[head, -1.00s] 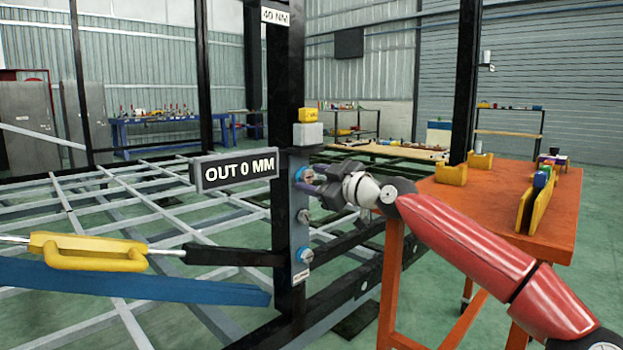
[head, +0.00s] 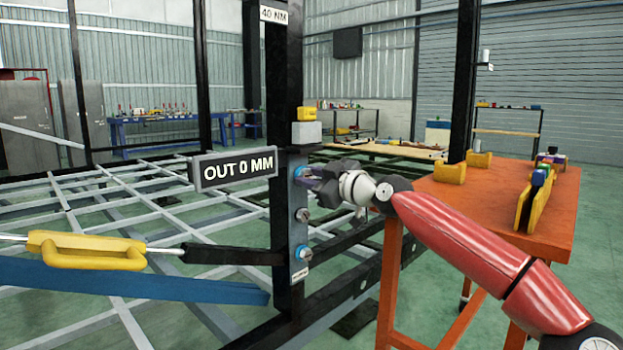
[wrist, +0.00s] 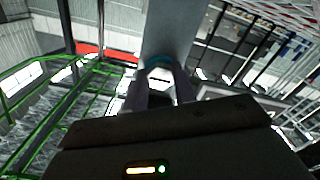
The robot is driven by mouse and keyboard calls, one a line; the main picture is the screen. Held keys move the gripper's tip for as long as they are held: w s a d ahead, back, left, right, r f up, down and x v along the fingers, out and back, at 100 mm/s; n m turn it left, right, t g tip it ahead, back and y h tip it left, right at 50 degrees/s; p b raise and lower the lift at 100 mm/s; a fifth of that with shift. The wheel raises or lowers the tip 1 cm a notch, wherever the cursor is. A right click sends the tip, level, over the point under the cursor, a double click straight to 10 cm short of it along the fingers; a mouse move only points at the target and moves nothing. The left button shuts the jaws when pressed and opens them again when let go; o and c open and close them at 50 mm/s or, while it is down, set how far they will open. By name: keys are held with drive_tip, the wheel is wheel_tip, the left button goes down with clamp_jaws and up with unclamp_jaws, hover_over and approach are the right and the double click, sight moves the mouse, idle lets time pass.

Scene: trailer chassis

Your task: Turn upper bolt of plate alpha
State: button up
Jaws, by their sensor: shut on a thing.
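A narrow grey plate (head: 300,235) is fixed upright on the black post. It carries three bolts in a column. The upper bolt (head: 300,172) has a blue ring around it and is partly hidden by my fingers. The middle bolt (head: 302,215) and the lower bolt (head: 303,254) are uncovered. My gripper (head: 309,177) reaches in from the right and is shut on the upper bolt.
A sign reading "OUT 0 MM" (head: 233,169) stands left of the upper bolt. A grey block with a yellow top (head: 306,132) sits above the plate. A label "40 NM" (head: 274,15) is higher on the post. An orange table (head: 480,205) stands right, behind my arm.

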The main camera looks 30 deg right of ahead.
drive_tip(key=m+b, duration=0.1)
drive_tip(key=m, duration=1.2)
drive_tip(key=shift+m, duration=0.3)
drive_tip(key=m+p, duration=0.1)
drive_tip(key=m, duration=0.5)
drive_tip(key=shift+p, duration=0.3)
drive_tip(key=shift+o, duration=0.2)
drive_tip(key=m+p, duration=0.1)
drive_tip(key=m, duration=0.3)
drive_tip(key=m+p, duration=0.1)
drive_tip(key=m, duration=0.2)
drive_tip(key=shift+m, duration=0.3)
drive_tip(key=shift+c, duration=0.2)
drive_tip(key=m+p, duration=0.2)
drive_tip(key=m, duration=0.3)
drive_tip(key=shift+d+m+p, duration=0.1)
drive_tip(key=shift+m+p, duration=0.2)
drive_tip(key=shift+p, duration=0.05)
drive_tip(key=shift+o, duration=0.2)
drive_tip(key=m+p, duration=0.2)
drive_tip(key=m, duration=0.2)
drive_tip(key=m+p, duration=0.3)
drive_tip(key=m, duration=0.3)
drive_tip(key=shift+c, duration=0.2)
drive_tip(key=shift+m+p, duration=1.3)
drive_tip(key=shift+m, duration=1)
drive_tip(key=shift+f, duration=0.1)
